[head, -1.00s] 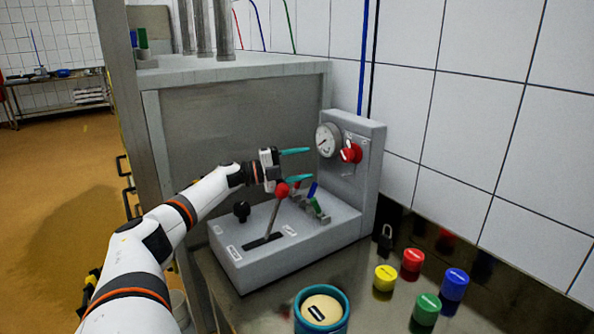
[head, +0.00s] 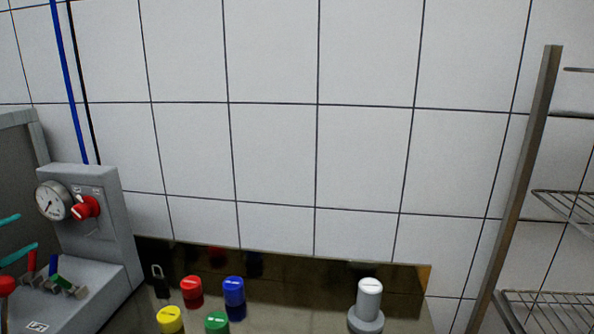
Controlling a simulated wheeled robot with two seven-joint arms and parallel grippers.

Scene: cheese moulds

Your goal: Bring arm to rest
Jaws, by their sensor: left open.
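The two teal fingers of my left gripper (head: 14,238) show at the left edge. They are apart, with nothing between them, in front of the grey control panel (head: 118,225). The rest of the left arm is outside the picture. The panel carries a round gauge (head: 53,201), a red knob (head: 86,207) and a red-topped lever (head: 7,286), partly cut off. My right gripper is not in view.
On the dark metal top stand red (head: 192,291), blue (head: 234,292), yellow (head: 170,319) and green (head: 216,322) pieces and a padlock (head: 159,280). A grey-white post (head: 368,305) stands to the right. A wire rack (head: 519,190) is at the far right. White tiles close the back.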

